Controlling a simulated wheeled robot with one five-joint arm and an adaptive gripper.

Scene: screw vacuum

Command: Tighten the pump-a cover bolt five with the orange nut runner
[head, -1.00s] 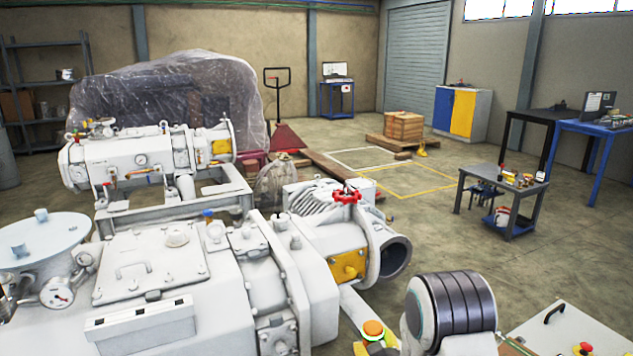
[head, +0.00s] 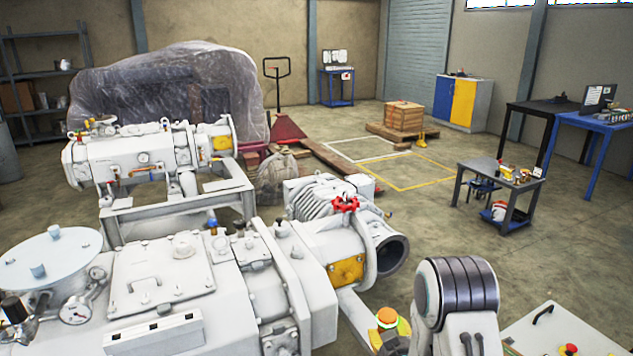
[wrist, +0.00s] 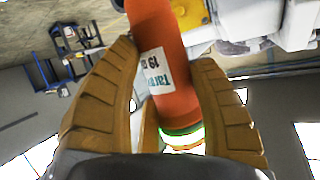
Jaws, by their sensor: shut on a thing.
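The orange nut runner (wrist: 165,70) is between the two yellow-brown fingers of my gripper (wrist: 165,95) in the wrist view; the fingers are shut on its body. It has a white label and a green ring near one end. In the head view its orange top with the green ring (head: 387,316) shows just right of the big pale pump (head: 230,290). Several covers are on that pump, including a plate with a handle (head: 160,272) and a yellow plate (head: 346,271). I cannot tell which pump is pump-a or which bolt is five. The tool's working end is out of view.
A red handwheel (head: 345,204) and an open pipe flange (head: 391,258) stick out near the tool. A second pump (head: 130,160) stands on a frame behind. A small grey cart (head: 500,172) stands right. A pale panel with a red button (head: 560,335) is at front right.

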